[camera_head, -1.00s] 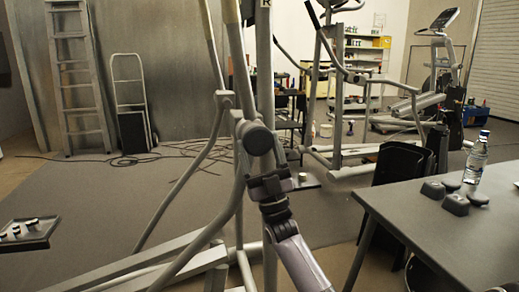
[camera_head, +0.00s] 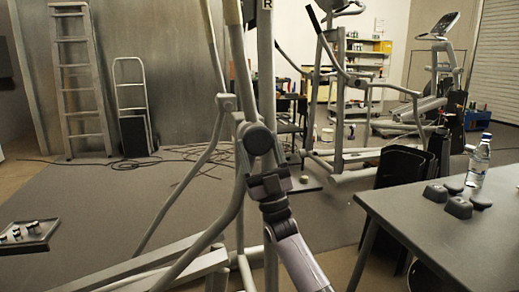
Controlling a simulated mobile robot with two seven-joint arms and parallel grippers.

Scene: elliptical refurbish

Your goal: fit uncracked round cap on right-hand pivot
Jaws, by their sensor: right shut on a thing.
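A dark round cap (camera_head: 258,140) sits at the pivot of the grey elliptical frame (camera_head: 240,215), on the upright marked R. My right gripper (camera_head: 262,168) reaches up from below and is shut at the cap's lower edge. The cap's face looks whole from here. Its back side is hidden, so I cannot tell how fully it is seated. The gripper's fingertips are dark and hard to separate from the cap. My left gripper is not in view.
A grey table (camera_head: 420,225) at right holds several dark caps and covers (camera_head: 459,207) and a water bottle (camera_head: 479,162). A black chair (camera_head: 400,167) stands behind it. A tray (camera_head: 30,244) with small parts is at the lower left.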

